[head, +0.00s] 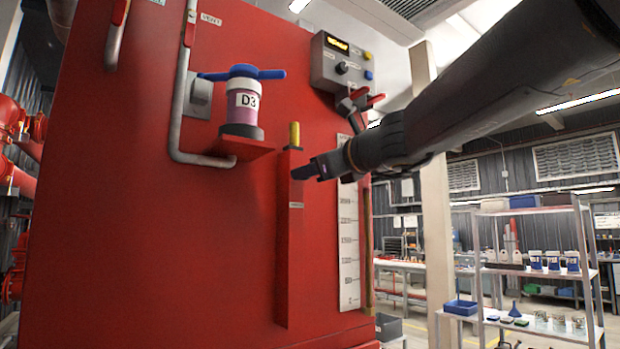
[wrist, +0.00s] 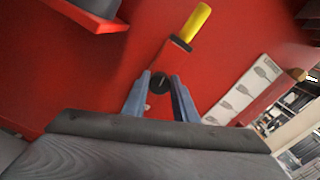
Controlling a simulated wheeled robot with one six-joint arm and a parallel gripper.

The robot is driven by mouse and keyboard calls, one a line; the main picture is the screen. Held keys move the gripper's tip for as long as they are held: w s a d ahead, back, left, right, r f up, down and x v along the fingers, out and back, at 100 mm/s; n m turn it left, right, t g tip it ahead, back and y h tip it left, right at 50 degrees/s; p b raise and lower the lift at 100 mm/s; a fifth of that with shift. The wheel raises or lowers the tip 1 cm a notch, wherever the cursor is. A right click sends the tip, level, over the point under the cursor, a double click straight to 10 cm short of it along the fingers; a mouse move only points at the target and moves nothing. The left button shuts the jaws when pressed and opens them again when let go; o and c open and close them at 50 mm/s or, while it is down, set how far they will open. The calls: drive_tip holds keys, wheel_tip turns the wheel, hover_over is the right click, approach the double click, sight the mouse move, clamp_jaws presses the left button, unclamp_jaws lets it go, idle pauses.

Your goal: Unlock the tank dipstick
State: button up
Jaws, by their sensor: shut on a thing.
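The tank dipstick shows as a yellow handle (head: 295,134) standing upright out of the top of a narrow red housing (head: 289,250) on the red tank. In the wrist view the yellow handle (wrist: 193,22) lies just beyond my fingers. My gripper (head: 300,173) reaches in from the right to the upper part of the housing, below the handle. In the wrist view my gripper (wrist: 160,88) has its two blue-grey fingers shut on a small round black knob (wrist: 160,81). The knob is hidden in the head view, and whether it has turned cannot be told.
A red shelf (head: 232,147) with a D3 canister (head: 243,105) and blue-handled top is left of the housing. A white level scale (head: 348,245) is to its right. A grey control box (head: 342,65) is above. Shelving (head: 530,268) stands at far right.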

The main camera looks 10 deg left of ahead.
drive_tip(key=shift+f+n+b, duration=0.2)
drive_tip(key=shift+n+b, duration=4.1)
drive_tip(key=shift+n, duration=0.2)
drive_tip(key=shift+f+n+b, duration=0.15)
drive_tip(key=shift+n+b, duration=4.15)
drive_tip(key=shift+n, duration=0.2)
drive_tip(key=shift+s, duration=0.1)
drive_tip(key=o, duration=1)
drive_tip(key=shift+a, duration=0.1)
drive_tip(key=shift+o, duration=0.2)
drive_tip(key=b+v, duration=0.1)
drive_tip(key=v, duration=0.7)
drive_tip(key=shift+b, duration=0.4)
